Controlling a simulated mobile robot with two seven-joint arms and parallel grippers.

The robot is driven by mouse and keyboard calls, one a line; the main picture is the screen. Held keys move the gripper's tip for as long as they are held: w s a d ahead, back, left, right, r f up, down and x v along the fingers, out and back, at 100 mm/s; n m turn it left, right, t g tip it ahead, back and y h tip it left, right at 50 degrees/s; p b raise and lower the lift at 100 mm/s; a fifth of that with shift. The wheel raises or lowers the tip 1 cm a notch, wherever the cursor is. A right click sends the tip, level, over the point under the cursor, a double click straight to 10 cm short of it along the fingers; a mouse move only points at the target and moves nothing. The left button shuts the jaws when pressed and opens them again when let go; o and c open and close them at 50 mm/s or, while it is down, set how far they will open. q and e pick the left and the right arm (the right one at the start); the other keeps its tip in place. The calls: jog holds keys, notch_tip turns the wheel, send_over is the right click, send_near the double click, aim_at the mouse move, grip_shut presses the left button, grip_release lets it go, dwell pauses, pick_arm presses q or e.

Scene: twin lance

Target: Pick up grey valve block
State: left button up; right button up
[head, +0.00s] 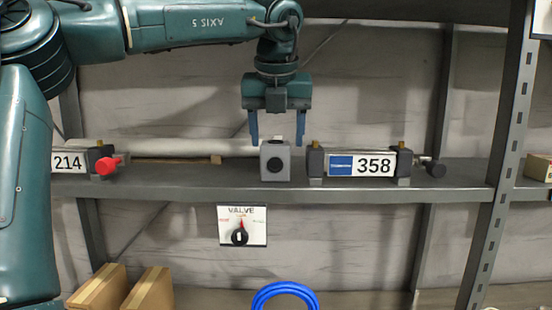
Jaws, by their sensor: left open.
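The grey valve block (275,161) is a small cube with a dark round hole in its front face. It sits on the dark shelf (225,185) near the middle of the head view. My left gripper (277,140) points down right above it, with its blue fingers apart. The fingertips are at about the height of the block's top, one toward each side. I cannot tell whether they touch it. My right gripper is not in view.
A unit labelled 358 (361,164) stands close on the block's right. A unit labelled 214 with a red knob (107,165) is at the left. A valve sign (242,226) hangs below the shelf. Boxes (150,289) and a blue coil (285,291) are lower down. A metal post (504,150) stands right.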

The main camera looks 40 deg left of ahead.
aim_at(275, 143)
pick_arm(q)
jog(key=p+x, duration=0.1)
jog(key=x, duration=0.4)
jog(key=shift+a+f, duration=0.15)
jog(key=shift+a, duration=0.05)
jog(key=shift+w+f, duration=0.1)
jog(key=shift+f, duration=0.15)
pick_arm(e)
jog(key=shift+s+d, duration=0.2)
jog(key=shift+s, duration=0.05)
pick_arm(q)
jog(key=shift+c, duration=0.3)
jog(key=c, duration=0.8)
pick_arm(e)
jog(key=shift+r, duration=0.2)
pick_arm(q)
jog(key=shift+r, duration=0.1)
jog(key=shift+c, duration=0.2)
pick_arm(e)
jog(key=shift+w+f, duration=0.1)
